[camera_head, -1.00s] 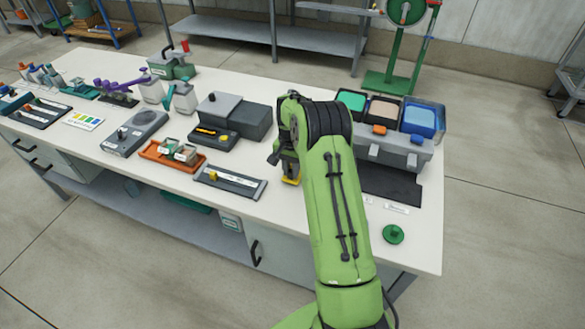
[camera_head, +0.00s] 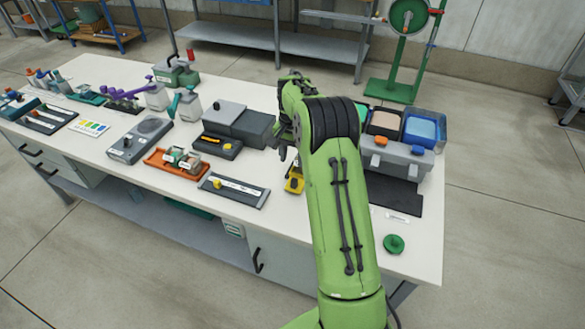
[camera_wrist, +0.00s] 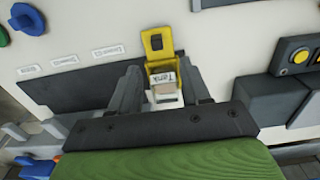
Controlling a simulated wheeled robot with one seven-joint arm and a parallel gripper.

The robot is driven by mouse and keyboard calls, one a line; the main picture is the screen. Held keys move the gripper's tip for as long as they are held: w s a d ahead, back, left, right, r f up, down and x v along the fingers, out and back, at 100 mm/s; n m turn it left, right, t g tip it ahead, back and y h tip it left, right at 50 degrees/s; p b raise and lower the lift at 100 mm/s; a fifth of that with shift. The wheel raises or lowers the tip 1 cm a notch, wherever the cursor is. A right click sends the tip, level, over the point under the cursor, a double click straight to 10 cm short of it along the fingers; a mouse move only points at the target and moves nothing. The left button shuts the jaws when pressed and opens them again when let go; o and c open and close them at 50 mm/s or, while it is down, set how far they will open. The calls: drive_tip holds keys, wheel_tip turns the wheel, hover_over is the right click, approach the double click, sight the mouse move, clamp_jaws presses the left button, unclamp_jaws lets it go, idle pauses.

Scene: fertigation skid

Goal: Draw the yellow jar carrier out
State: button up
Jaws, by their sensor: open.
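The yellow jar carrier (camera_head: 294,184) stands on the white bench beside my arm, partly hidden by it in the head view. In the wrist view the carrier (camera_wrist: 157,42) has an upright yellow plate with a dark opening, and a small jar with a white label (camera_wrist: 163,80) sits at its near side. My gripper (camera_wrist: 162,76) is open, with one grey finger on each side of the labelled jar and carrier. No contact is visible. In the head view my gripper (camera_head: 284,148) is above and behind the carrier, partly hidden by my arm.
A grey case with coloured bins (camera_head: 394,157) and a dark mat (camera_head: 400,193) lie right of my arm. A dark tray with a yellow knob (camera_head: 236,189) and an orange tray (camera_head: 160,168) lie left. A green disc (camera_head: 393,243) lies near the right front.

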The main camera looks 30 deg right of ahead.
wheel_tip(320, 180, up, 6)
drive_tip(key=p, duration=0.1)
drive_tip(key=shift+r, duration=0.25)
drive_tip(key=s+a+r+n+t+h, duration=0.1)
drive_tip(key=s+a+r+n+t, duration=0.3)
drive_tip(key=s+a+r, duration=0.9)
drive_tip(key=s+a+n, duration=0.2)
drive_tip(key=s+n, duration=0.1)
drive_tip(key=s, duration=0.6)
drive_tip(key=s+a+n+t+y, duration=0.1)
drive_tip(key=s+a+n, duration=0.2)
drive_tip(key=s, duration=0.5)
drive_tip(key=shift+s+f+t+p, duration=0.3)
drive_tip(key=shift+s+f+p, duration=0.1)
drive_tip(key=shift+f+p, duration=0.05)
